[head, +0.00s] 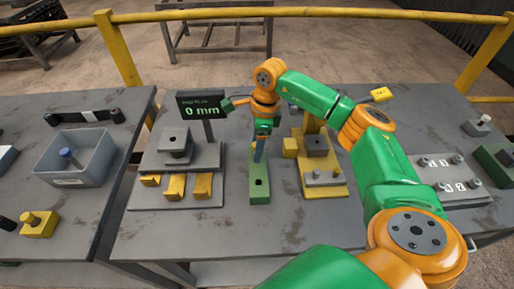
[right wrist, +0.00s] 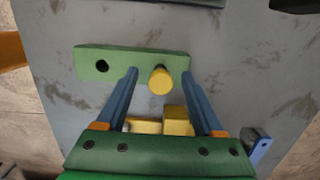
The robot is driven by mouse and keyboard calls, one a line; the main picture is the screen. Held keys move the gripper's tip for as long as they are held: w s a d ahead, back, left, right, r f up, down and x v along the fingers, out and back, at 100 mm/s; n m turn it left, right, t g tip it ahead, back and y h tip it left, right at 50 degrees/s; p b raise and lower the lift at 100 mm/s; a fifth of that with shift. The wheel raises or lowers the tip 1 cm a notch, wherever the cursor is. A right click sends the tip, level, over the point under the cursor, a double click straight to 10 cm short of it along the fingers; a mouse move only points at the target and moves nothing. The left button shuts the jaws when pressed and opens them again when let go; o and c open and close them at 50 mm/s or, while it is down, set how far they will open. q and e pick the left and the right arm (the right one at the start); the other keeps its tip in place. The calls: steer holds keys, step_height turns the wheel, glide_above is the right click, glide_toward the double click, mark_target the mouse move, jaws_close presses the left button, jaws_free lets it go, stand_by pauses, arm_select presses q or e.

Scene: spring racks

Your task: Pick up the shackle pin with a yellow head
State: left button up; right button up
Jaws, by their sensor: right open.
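The shackle pin with a yellow head (right wrist: 160,80) stands in a green block (right wrist: 130,62), near one end of it. An empty dark hole shows at the block's other end. My right gripper (right wrist: 159,72) is open, with its blue fingers on either side of the yellow head; I see no contact. In the head view my right gripper (head: 260,150) points down over the far end of the green block (head: 260,190), and the pin is hidden behind it there. My left gripper is not in view.
Left of the block is a grey stand (head: 190,157) with yellow wedges; right is a yellow fixture (head: 325,192). A display reading 0 mm (head: 200,106) stands behind. A grey bin (head: 78,158) and a yellow block (head: 40,225) are on the left table. The table's front middle is clear.

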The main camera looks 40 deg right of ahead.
steer(key=shift+f, duration=0.15)
jaws_close()
steer(key=shift+w, duration=0.1)
